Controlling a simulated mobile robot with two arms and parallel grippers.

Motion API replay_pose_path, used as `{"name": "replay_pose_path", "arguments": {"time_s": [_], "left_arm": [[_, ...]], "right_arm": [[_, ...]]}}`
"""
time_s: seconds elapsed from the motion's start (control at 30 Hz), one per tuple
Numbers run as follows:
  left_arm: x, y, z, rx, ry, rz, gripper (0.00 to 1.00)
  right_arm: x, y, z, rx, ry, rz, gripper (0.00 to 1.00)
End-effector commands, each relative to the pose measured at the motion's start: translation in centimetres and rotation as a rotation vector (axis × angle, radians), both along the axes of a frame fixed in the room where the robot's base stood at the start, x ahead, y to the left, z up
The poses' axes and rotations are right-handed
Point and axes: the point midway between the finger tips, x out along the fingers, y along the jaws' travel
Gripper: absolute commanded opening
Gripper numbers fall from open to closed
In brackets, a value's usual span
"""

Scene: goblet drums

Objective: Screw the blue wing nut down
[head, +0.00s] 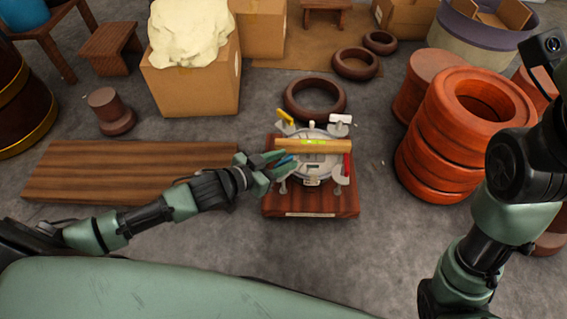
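A round metal fixture (299,176) stands on a dark red wooden base (312,204) in the middle of the floor. A yellow-tan bar with a level vial (322,146) lies across its top. The blue wing nut (287,159) is on its left side, mostly hidden by my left gripper (281,163). The gripper's fingers are at the nut, one on the far side and one on the near side. I cannot tell whether they press on it. A yellow wing nut (286,117), a white one (341,119) and a red one (347,165) are at the other corners. My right gripper is out of view.
A wooden plank (125,170) lies to the left under my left arm. A dark ring (315,112) lies just behind the base. Stacked orange-red rings (440,155) stand on the right. A cardboard box (195,85) stands behind left. Bare floor shows in front of the base.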

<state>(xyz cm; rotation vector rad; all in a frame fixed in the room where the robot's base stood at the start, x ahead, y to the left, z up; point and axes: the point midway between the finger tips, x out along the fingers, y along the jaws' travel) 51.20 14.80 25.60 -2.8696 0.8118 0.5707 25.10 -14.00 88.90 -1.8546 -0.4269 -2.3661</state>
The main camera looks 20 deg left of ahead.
Motion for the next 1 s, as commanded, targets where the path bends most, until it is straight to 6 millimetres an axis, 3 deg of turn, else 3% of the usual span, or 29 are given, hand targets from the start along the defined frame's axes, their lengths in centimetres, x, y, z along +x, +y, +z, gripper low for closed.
{"name": "replay_pose_path", "arguments": {"time_s": [0.3, 0.43, 0.87, 1.0], "left_arm": [[0.3, -0.1, -0.1, 0.001, 0.001, 0.000, 0.34], [0.3, -0.1, -0.1, 0.001, 0.001, 0.000, 0.00], [0.3, -0.1, 0.1, 0.004, -0.001, -0.033, 0.00], [0.3, 0.0, 0.3, 0.005, 0.000, -0.083, 0.00]], "right_arm": [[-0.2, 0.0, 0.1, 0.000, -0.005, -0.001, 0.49], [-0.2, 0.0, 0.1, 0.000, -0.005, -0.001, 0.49], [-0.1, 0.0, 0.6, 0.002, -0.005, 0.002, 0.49], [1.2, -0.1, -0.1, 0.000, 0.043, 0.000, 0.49]]}}
